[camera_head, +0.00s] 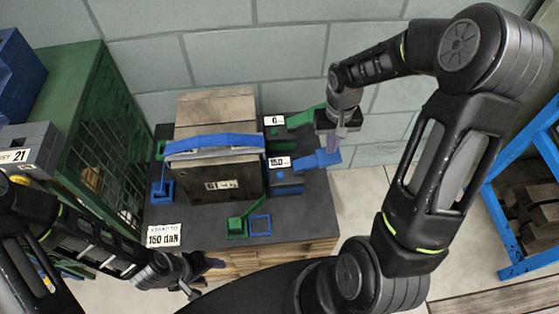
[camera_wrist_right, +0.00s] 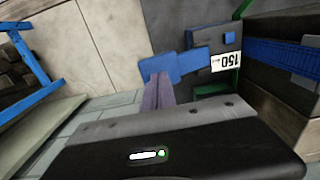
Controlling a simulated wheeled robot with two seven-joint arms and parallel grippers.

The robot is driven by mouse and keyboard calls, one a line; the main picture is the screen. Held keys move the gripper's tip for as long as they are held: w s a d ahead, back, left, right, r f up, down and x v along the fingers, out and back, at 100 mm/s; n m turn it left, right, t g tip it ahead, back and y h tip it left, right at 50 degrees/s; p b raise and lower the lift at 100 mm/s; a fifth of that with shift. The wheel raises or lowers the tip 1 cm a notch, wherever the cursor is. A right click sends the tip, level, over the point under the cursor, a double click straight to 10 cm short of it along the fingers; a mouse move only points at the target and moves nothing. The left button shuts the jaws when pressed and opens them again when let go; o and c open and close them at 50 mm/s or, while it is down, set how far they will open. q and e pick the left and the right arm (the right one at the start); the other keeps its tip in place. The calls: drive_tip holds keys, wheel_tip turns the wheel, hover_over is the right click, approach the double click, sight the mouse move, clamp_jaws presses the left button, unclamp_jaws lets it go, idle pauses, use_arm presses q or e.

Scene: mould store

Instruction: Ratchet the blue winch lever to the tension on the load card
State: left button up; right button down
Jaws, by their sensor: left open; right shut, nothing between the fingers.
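The blue winch (camera_head: 287,181) sits on the dark bench top (camera_head: 200,222), right of the strapped block. Its display reads 150 and also shows upside down in the right wrist view (camera_wrist_right: 226,61). Its blue lever (camera_head: 322,159) sticks out to the right and also shows in the right wrist view (camera_wrist_right: 178,66). The load card (camera_head: 163,236) at the front left reads 150 daN. My right gripper (camera_head: 334,146) is shut and empty, fingertips at the lever's outer end; I cannot tell if they touch. My left gripper (camera_head: 208,272) is open near the bench's front edge.
A blue strap (camera_head: 215,143) crosses the dark block (camera_head: 222,187). A green winch (camera_head: 287,133) behind shows 0. A green wire cage (camera_head: 98,135) stands left. A blue rack (camera_head: 510,190) stands right, with clear floor between it and the bench.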

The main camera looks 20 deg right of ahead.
drive_tip(key=shift+r, duration=0.1)
idle(0.3)
wheel_tip(320, 180, up, 5)
drive_tip(key=p, duration=0.3)
drive_tip(key=shift+p, duration=0.4)
idle(0.3)
